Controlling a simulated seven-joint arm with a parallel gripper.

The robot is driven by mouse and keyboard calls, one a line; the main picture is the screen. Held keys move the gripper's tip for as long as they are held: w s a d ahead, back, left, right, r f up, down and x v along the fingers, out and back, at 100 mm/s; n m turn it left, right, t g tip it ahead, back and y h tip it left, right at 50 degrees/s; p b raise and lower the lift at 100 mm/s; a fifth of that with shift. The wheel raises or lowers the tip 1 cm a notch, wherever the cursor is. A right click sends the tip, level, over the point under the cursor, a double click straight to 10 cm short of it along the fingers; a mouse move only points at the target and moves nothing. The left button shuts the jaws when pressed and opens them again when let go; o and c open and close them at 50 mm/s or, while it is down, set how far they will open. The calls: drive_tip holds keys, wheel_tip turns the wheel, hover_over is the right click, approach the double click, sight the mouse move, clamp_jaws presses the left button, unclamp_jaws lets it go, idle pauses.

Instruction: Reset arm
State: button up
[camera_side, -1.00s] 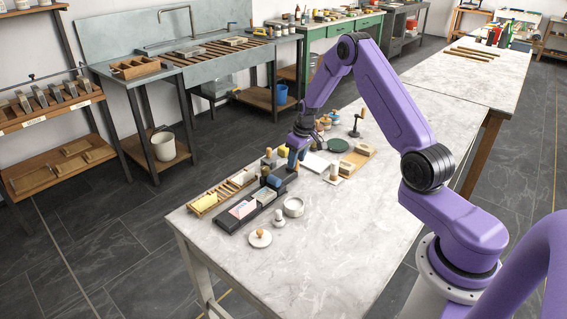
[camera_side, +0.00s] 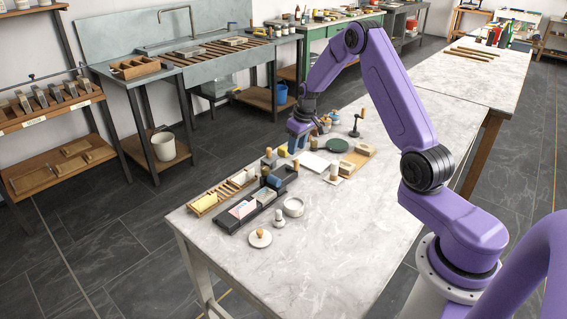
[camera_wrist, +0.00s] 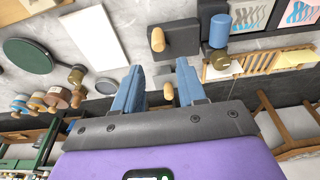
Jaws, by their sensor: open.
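My gripper (camera_side: 298,148) hangs above the far part of the marble-topped table (camera_side: 330,235), pointing down. In the wrist view my gripper (camera_wrist: 158,80) shows two blue fingers spread apart with nothing held between them. A dark grey block with a wooden peg (camera_wrist: 170,38) lies ahead of the fingertips, apart from them. A dark tray (camera_side: 233,222) holds a pinkish card, a pale card and a blue piece. A slotted wooden rack (camera_side: 222,191) with a yellow block stands beside the tray.
A white slab (camera_side: 311,163) and a dark green disc (camera_side: 338,145) lie near my gripper. Several small jars (camera_wrist: 58,97) stand at the far edge. The table's near right is clear.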

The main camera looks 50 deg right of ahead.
drive_tip(key=s+a+r+n, duration=0.2)
drive_tip(key=a+r, duration=0.1)
drive_tip(key=a, duration=0.4)
drive_tip(key=s+a+r+n, duration=0.1)
drive_tip(key=a+r, duration=0.2)
drive_tip(key=a, duration=0.3)
drive_tip(key=s+a+r+n+g, duration=0.1)
drive_tip(key=s+a+r+n, duration=0.4)
drive_tip(key=s+a, duration=0.85)
drive_tip(key=s+d+r+n, duration=0.1)
drive_tip(key=s+n, duration=0.1)
drive_tip(key=s, duration=0.9)
drive_tip(key=s+r+n+g, duration=0.1)
drive_tip(key=s+r+n, duration=0.1)
drive_tip(key=s, duration=0.9)
drive_tip(key=shift+s+d+n, duration=0.25)
drive_tip(key=shift+d+n, duration=0.05)
drive_tip(key=shift+d, duration=0.1)
